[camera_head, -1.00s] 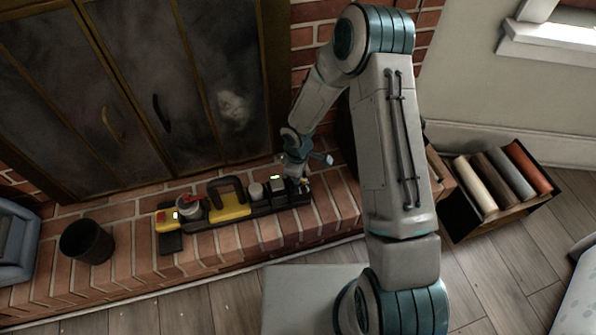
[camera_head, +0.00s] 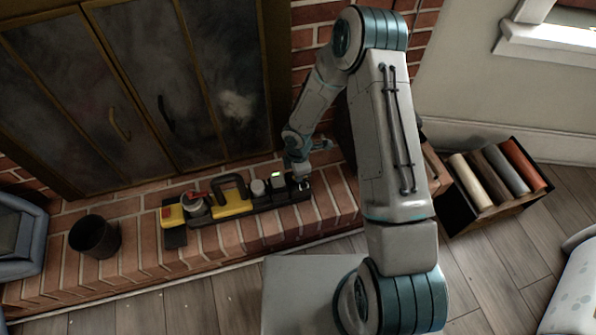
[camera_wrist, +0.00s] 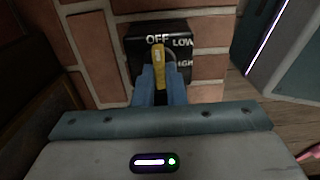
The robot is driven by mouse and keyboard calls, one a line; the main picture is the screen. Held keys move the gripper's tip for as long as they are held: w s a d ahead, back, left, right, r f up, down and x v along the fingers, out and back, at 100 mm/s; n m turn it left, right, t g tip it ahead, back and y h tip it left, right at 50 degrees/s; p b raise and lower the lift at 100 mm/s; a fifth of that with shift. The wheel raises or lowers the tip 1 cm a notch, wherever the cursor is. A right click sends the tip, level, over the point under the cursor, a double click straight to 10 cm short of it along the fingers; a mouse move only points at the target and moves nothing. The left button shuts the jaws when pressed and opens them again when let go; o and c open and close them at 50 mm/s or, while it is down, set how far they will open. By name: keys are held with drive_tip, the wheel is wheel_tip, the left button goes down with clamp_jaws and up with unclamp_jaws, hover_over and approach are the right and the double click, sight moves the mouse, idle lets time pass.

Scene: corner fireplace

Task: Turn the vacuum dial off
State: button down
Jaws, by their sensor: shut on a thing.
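The vacuum dial (camera_wrist: 158,54) is a yellow lever-like knob on a black panel (camera_wrist: 136,59) lettered OFF, LOW and a third word that is partly covered. The knob's upper end points at the OFF lettering. My gripper (camera_wrist: 160,80) has its two blue fingers closed around the lower part of the knob, hiding that part and some of the panel. In the head view my gripper (camera_head: 301,180) is at the right end of a long black base (camera_head: 262,204) on the brick hearth; the dial itself is too small to make out there.
On the base stand a yellow block with a black handle (camera_head: 234,199) and small canisters. A black bin (camera_head: 95,238) stands at the left of the hearth (camera_head: 140,262). A crate of rolls (camera_head: 497,180) is to the right. Fireplace doors (camera_head: 140,90) rise behind.

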idle(0.4)
drive_tip(key=c, duration=1.5)
unclamp_jaws()
drive_tip(key=shift+r, duration=0.1)
wheel_tip(320, 180, up, 14)
drive_tip(key=p, duration=0.4)
drive_tip(key=shift+p, duration=0.4)
